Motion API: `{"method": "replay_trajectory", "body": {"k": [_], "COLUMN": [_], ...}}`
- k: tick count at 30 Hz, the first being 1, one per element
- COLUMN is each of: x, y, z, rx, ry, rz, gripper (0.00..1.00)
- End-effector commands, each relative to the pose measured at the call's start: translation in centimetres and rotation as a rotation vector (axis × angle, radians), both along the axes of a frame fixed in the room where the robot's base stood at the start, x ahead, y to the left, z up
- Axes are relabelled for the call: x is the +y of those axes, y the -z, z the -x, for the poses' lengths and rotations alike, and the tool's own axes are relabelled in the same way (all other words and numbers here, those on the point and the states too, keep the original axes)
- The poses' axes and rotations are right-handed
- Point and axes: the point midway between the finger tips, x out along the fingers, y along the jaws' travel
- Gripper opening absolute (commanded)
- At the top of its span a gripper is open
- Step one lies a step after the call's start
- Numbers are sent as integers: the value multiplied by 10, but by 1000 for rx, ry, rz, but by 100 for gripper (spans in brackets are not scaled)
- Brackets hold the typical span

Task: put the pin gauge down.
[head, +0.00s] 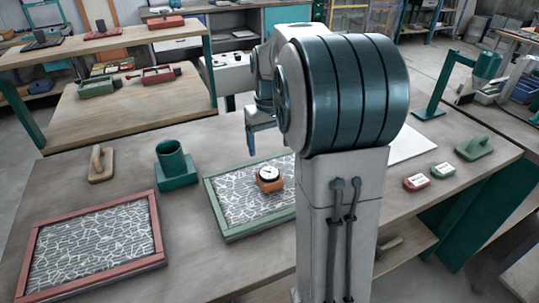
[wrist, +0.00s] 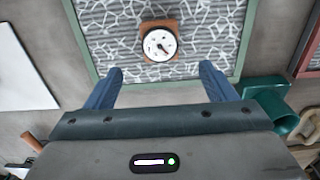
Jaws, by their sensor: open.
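The pin gauge (head: 268,178), with a round white dial on an orange-brown base, stands on the fibre-covered panel inside the green frame (head: 217,209). It also shows in the wrist view (wrist: 159,43), dial facing the camera, near the top middle. My gripper (wrist: 160,80) is open, with its two blue fingers apart and nothing between them. The gauge appears beyond the fingertips, clear of both. In the head view my gripper (head: 262,125) is partly hidden by my arm, above and behind the gauge.
A red-framed panel (head: 160,255) lies at the left front. A green cup holder (head: 177,182) and a beige trowel (head: 101,165) stand behind it.

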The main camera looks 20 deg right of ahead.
Motion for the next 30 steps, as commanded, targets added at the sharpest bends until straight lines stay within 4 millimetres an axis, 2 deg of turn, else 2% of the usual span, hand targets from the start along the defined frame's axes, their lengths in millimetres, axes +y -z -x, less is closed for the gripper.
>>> {"method": "replay_trajectory", "body": {"k": [4,7,13,21,25,30], "x": [4,16,56,95,103,107], "y": [-10,-15,-18,3,14,21], "z": [5,21,81,164,188,200], "rx": [-8,-29,-108,-211,-241,-257], "ry": [-1,-3,-2,-2,-1,2], "rz": [1,1,3,3,2,1], "gripper": [78,78,78,78,78,78]}}
